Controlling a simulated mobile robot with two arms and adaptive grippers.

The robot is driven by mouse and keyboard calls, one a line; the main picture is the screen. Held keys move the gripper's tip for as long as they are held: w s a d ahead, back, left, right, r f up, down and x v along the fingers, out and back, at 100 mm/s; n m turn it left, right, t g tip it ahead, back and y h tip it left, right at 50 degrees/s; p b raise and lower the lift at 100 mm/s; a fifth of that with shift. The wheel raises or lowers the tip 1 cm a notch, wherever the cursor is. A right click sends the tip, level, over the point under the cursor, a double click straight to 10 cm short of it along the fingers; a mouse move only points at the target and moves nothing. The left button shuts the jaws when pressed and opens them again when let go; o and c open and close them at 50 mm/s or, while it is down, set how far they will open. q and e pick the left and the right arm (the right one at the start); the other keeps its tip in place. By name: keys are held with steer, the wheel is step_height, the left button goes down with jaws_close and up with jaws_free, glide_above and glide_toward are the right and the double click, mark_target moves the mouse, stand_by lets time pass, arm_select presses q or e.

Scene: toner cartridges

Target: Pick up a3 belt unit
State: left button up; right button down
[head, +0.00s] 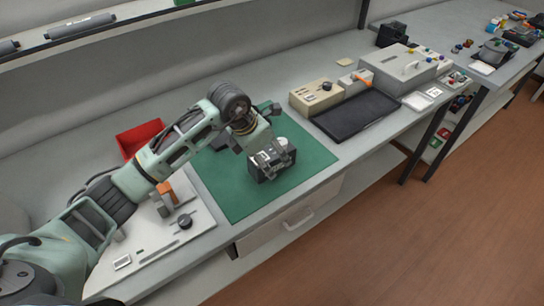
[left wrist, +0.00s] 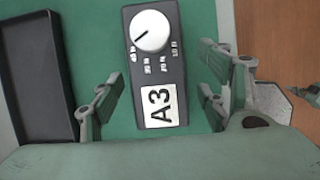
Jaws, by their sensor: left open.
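The A3 belt unit (left wrist: 158,75) is a black box with a white dial and a white label reading A3. It lies on the green mat (head: 225,195). It also shows in the head view as a small dark box (head: 258,174), partly hidden by my gripper. My left gripper (head: 270,158) points down over it from above. In the left wrist view my left gripper (left wrist: 158,92) is open, with one finger to each side of the box and gaps visible between. My right gripper does not show clearly in either view.
A black tray (head: 357,116) lies right of the mat, near a beige box (head: 317,96) and a grey case (head: 405,68). A red bin (head: 139,136) stands behind my arm. A white panel (head: 190,232) with a dial lies left of the mat. The mat's front is clear.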

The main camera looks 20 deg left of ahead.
arm_select(q)
steer(key=shift+x, duration=1.2)
steer(key=shift+w+f, duration=0.15)
steer(key=c, duration=1.6)
jaws_close()
steer(key=shift+w, duration=0.1)
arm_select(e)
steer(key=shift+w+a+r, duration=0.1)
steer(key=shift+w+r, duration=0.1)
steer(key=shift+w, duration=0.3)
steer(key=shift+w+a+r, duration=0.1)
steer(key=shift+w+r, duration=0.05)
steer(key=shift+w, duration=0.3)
arm_select(q)
steer(key=shift+r, duration=0.25)
